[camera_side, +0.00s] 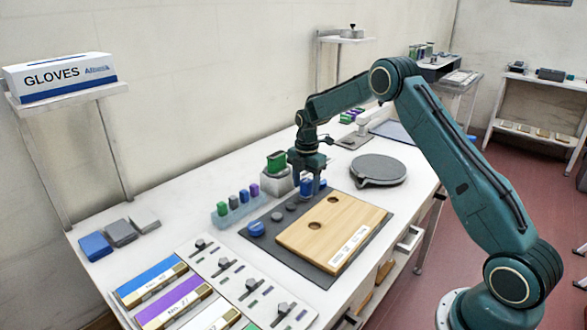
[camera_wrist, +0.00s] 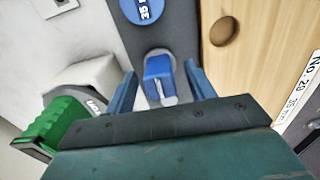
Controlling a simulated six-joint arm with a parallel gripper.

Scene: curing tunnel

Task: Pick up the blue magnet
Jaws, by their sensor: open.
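A small blue block with a pale metallic front (camera_wrist: 158,72), which looks like the blue magnet, stands on the dark grey mat (camera_wrist: 183,38). It also shows in the side view (camera_side: 306,188), partly hidden by my fingers. My gripper (camera_side: 309,177) is low over the mat's back part, pointing down. In the wrist view my gripper (camera_wrist: 161,88) is open, with one finger on each side of the blue block and a gap on both sides. Its exact height against the block is hard to tell.
A wooden board with holes (camera_side: 335,232) lies close by, right of the block in the wrist view. A blue disc (camera_side: 256,229) sits on the mat. A green-topped item (camera_side: 277,162) on a white block stands close to my gripper. A rack of coloured pieces (camera_side: 238,208) is further left.

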